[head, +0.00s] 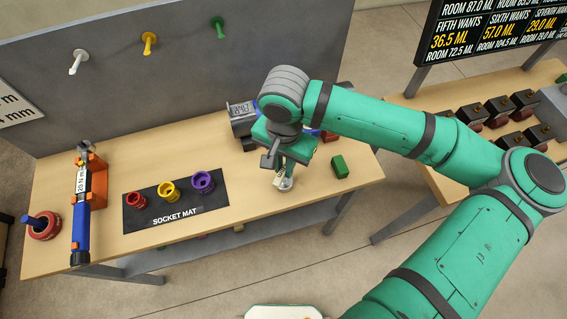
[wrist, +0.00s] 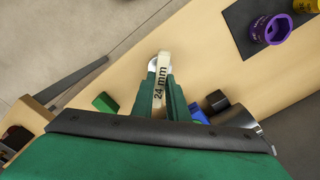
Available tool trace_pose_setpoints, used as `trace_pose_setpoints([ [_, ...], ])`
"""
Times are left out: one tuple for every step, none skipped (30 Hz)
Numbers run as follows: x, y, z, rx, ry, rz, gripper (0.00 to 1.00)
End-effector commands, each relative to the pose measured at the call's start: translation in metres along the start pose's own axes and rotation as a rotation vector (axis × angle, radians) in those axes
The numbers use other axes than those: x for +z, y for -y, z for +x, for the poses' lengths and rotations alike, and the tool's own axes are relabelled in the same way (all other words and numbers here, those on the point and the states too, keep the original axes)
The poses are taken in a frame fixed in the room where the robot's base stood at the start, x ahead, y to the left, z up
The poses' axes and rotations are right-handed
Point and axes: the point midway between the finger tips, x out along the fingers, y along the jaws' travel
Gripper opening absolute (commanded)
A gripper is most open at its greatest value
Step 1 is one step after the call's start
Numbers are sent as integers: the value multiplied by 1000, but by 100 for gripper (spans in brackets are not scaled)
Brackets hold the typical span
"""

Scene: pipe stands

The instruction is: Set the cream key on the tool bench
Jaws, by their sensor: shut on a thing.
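The cream key (wrist: 163,68), marked 24 mm, is between the fingers of my gripper (wrist: 164,98) in the wrist view, its ring end sticking out past the fingertips. In the head view my gripper (head: 281,171) points down over the right part of the tool bench (head: 240,140), shut on the key. Only the key's silvery lower end (head: 286,184) shows there, just below the fingers. I cannot tell whether it touches the bench top. The rest of the key is hidden by my gripper.
A green block (head: 340,166) lies right of my gripper. The socket mat (head: 150,228) with red, yellow and purple sockets is to the left, then a blue-handled torque wrench (head: 81,230). The bench's front edge is close.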

Motion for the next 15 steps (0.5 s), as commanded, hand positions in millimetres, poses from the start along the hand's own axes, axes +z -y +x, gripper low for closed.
trace_pose_setpoints([
  [0, 0, 0, 0, 0, 1, 0],
  [0, 0, 0, 0, 0, 2, 0],
  [-1, -1, 0, 0, 0, 2, 0],
  [-1, -1, 0, 0, 0, 3, 0],
  [-1, -1, 0, 0, 0, 3, 0],
  [-1, -1, 0, 0, 0, 3, 0],
  [0, -1, 1, 0, 0, 3, 0],
  [0, -1, 2, 0, 1, 3, 0],
  [0, -1, 3, 0, 1, 3, 0],
  [0, -1, 2, 1, 1, 2, 21],
  [0, -1, 2, 1, 0, 2, 28],
  [0, -1, 2, 1, 0, 2, 32],
  [0, -1, 2, 1, 0, 2, 32],
  [0, 0, 2, 1, 0, 1, 32],
  [0, 0, 2, 1, 0, 0, 32],
])
